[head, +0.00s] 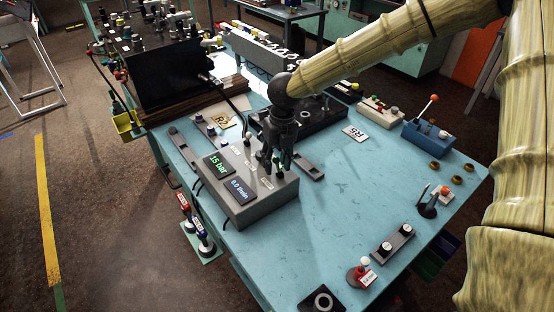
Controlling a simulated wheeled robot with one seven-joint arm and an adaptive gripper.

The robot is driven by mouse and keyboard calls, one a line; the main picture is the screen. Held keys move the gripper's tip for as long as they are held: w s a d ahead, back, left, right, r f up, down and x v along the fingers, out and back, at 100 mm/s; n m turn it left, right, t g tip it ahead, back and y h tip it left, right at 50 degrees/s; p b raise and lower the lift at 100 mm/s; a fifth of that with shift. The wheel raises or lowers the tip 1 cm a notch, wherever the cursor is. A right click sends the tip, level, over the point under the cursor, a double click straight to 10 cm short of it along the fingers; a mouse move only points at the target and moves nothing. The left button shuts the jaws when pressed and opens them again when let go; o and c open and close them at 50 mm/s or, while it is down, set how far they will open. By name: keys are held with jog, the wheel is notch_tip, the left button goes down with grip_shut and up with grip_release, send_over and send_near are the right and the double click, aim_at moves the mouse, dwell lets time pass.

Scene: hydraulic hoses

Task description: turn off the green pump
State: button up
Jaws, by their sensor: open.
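A grey control box (243,203) sits on the light-blue table. Its left side carries two displays, one reading about "15 bar" in green (218,163) and one in white ending in "l/min" (239,190). Small knobs or switches stand on its top to the right, and some look green (280,167). My gripper (276,165) points down over this right part of the box, open, with its dark fingers among or just above the switches. The fingers hide part of the switches. I cannot tell whether they touch any, or which switch belongs to the green pump.
A black panel (175,75) stands behind at the left. A blue lever box (427,133), a cream switch box (380,109) and brass rings lie at the right. A red-based lever (361,275) and a dark two-knob block (393,243) stand near the front.

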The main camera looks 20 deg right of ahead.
aim_at(279, 170)
grip_shut()
jog(key=shift+b, duration=0.35)
jog(key=t+b, duration=0.1)
jog(key=b, duration=0.1)
jog(key=s+t+y+b, duration=0.1)
jog(key=b, duration=0.1)
jog(key=t+b, duration=0.2)
jog(key=b, duration=0.1)
jog(key=shift+s+d+f+y, duration=0.1)
jog(key=shift+s+d+y, duration=0.2)
jog(key=t+b, duration=0.1)
jog(key=b, duration=0.3)
jog(key=s+t+b, duration=0.1)
jog(key=b, duration=0.3)
jog(key=shift+d+f+t+y, duration=0.2)
jog(key=shift+t+y, duration=0.1)
jog(key=shift+y, duration=0.1)
jog(key=b, duration=0.2)
jog(key=t+b, duration=0.1)
jog(key=shift+s+d+r+n+y+b, duration=0.1)
jog(key=shift+s+n+y+b, duration=0.2)
jog(key=shift+b, duration=0.1)
jog(key=shift+s+r+t+b, duration=0.15)
jog(key=shift+t+b, duration=0.25)
jog(key=shift+b, duration=0.5)
grip_release()
